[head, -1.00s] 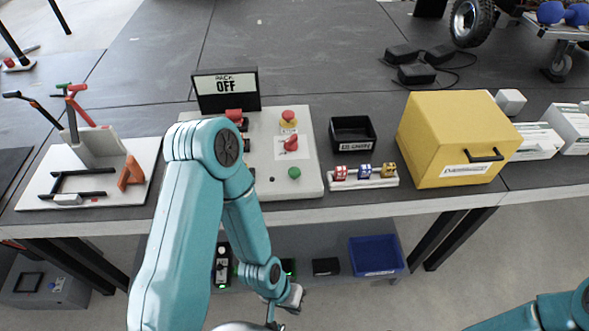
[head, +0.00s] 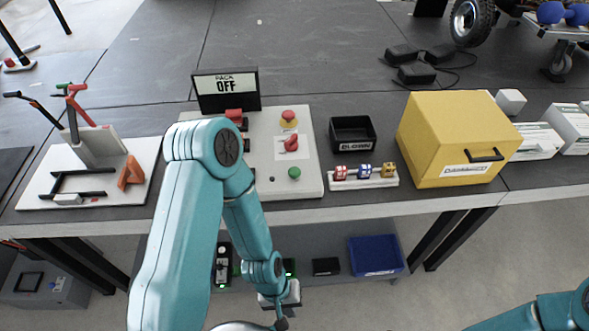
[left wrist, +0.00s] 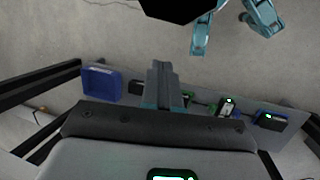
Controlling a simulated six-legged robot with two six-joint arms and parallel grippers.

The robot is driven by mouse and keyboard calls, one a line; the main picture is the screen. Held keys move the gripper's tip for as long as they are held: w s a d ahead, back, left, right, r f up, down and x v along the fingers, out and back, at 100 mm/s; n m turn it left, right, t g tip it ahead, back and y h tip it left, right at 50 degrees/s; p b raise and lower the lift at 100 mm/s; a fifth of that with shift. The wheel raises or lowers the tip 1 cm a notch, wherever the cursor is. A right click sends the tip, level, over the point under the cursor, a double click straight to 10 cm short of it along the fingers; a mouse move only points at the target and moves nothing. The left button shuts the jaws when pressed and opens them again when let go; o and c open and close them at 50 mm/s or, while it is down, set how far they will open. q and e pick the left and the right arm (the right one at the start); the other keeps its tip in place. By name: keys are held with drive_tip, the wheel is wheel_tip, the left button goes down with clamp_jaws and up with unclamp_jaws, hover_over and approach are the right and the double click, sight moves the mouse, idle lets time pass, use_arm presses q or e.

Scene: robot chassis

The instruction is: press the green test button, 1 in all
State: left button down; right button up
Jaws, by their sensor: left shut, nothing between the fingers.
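The green test button (head: 294,173) is a round green cap near the front edge of a white control panel (head: 262,190) on the bench. In the head view, the teal left arm crosses the panel's left part, but the button is clear of it. My left gripper (head: 281,319) is low in the picture, in front of the bench edge and well apart from the button. In the left wrist view its grey fingers (left wrist: 162,70) are together with nothing between them. The button cannot be made out in the left wrist view. My right gripper is out of view.
A red mushroom button (head: 288,115) and a red rotary switch (head: 291,144) sit behind the green button. A black tray (head: 353,133) and a yellow box (head: 455,135) stand right. A blue bin (head: 376,255) is on the lower shelf.

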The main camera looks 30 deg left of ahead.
use_arm(q)
drive_tip(key=w+a+r+n+t, duration=0.1)
drive_tip(key=w+a+r+n, duration=0.1)
drive_tip(key=w+r+n, duration=0.35)
wheel_tip(320, 180, up, 26)
drive_tip(key=n+t+p, duration=0.5)
drive_tip(key=n+t, duration=0.3)
drive_tip(key=n, duration=0.3)
hover_over(292, 173)
drive_tip(key=shift+r, duration=0.15)
wheel_tip(292, 173, down, 9)
drive_tip(key=b, duration=0.8)
drive_tip(key=shift+b, duration=0.35)
drive_tip(key=shift+f+b, duration=0.3)
drive_tip(key=shift+f, duration=0.05)
